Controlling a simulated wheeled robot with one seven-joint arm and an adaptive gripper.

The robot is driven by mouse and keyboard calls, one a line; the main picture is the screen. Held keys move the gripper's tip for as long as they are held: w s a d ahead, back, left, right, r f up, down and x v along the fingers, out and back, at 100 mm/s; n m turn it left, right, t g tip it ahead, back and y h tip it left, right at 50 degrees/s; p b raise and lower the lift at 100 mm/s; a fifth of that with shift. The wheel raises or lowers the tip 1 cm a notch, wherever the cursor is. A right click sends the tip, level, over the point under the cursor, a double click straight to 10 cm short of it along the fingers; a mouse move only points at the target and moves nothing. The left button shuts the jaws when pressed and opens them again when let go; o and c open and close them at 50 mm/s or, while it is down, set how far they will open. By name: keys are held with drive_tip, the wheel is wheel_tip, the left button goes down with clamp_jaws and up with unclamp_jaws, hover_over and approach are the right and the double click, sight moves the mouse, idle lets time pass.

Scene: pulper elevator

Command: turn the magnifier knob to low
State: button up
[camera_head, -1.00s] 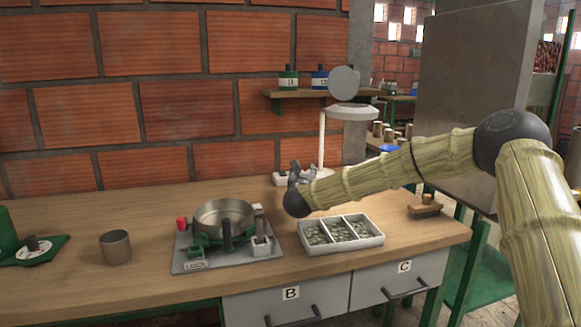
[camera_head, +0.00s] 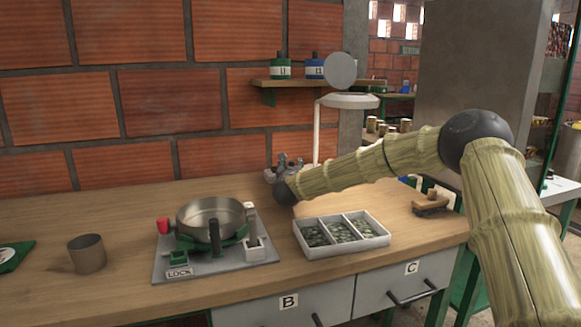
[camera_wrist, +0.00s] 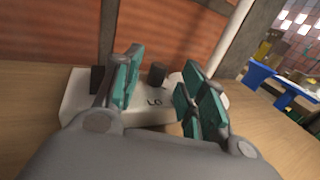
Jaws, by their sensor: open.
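The magnifier (camera_head: 349,101) stands at the back of the bench, with a white post, a lamp ring and a round grey disc. A dark knob (camera_wrist: 157,73) stands up from the base, behind the letters, between my fingers in that picture. My gripper (camera_wrist: 158,95) is open, with one teal-padded finger on each side of the knob. I cannot tell whether a finger touches it. In the head view my gripper (camera_head: 284,168) hides most of the base and the knob.
A tray with three compartments (camera_head: 303,240) sits in front of my arm. A metal pan (camera_head: 211,207) stands on a grey plate marked "LOCK" to its left. A brush (camera_head: 431,204) lies at the right. A cup (camera_head: 87,254) stands at the left.

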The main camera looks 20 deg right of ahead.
drive_tip(key=shift+x, duration=1.1)
drive_tip(key=shift+r, duration=0.1)
clamp_jaws()
drive_tip(key=shift+w+a+m+g+h, duration=0.1)
drive_tip(key=shift+a+m+g+h, duration=0.2)
drive_tip(key=shift+m+h, duration=0.3)
drive_tip(key=shift+m+g+h+b, duration=0.45)
drive_tip(key=shift+m+g+h, duration=0.4)
drive_tip(key=shift+h, duration=0.65)
